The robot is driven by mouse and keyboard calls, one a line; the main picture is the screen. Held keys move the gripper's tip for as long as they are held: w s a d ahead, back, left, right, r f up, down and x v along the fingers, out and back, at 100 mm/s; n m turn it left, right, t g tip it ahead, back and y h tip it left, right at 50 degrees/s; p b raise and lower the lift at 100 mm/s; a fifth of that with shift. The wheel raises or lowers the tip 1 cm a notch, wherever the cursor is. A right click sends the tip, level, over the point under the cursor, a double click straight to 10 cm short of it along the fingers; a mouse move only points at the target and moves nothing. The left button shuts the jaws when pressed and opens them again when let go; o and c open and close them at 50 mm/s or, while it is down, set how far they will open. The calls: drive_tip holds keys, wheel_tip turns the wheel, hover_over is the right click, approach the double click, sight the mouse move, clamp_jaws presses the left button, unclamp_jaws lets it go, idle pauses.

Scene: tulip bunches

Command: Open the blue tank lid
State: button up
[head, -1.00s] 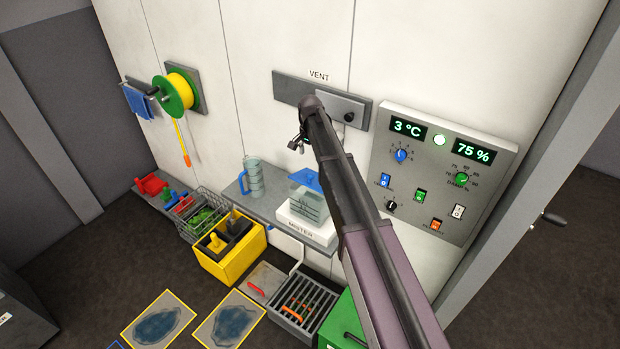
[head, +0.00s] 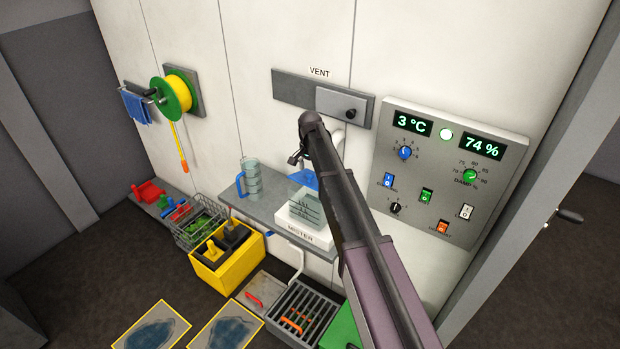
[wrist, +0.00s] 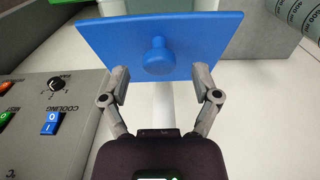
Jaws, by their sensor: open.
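The blue tank lid (head: 305,180) sits on the clear tank (head: 306,210), which stands on the white mister base (head: 303,232). In the wrist view the lid (wrist: 205,38) is a flat blue plate with a round knob (wrist: 158,58) in its middle. My gripper (wrist: 160,82) is open and empty, with its two fingertips on either side of the space just short of the knob. In the head view my gripper (head: 298,158) is above the lid, partly hidden by my arm.
A clear jug with a blue handle (head: 251,180) stands left of the mister on the grey shelf (head: 268,208). The control panel (head: 480,190) is on the wall to the right. A yellow caddy (head: 218,277) and a drain grate (head: 300,318) are below.

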drive_tip(key=shift+f+b, duration=0.5)
drive_tip(key=shift+f, duration=0.25)
clamp_jaws()
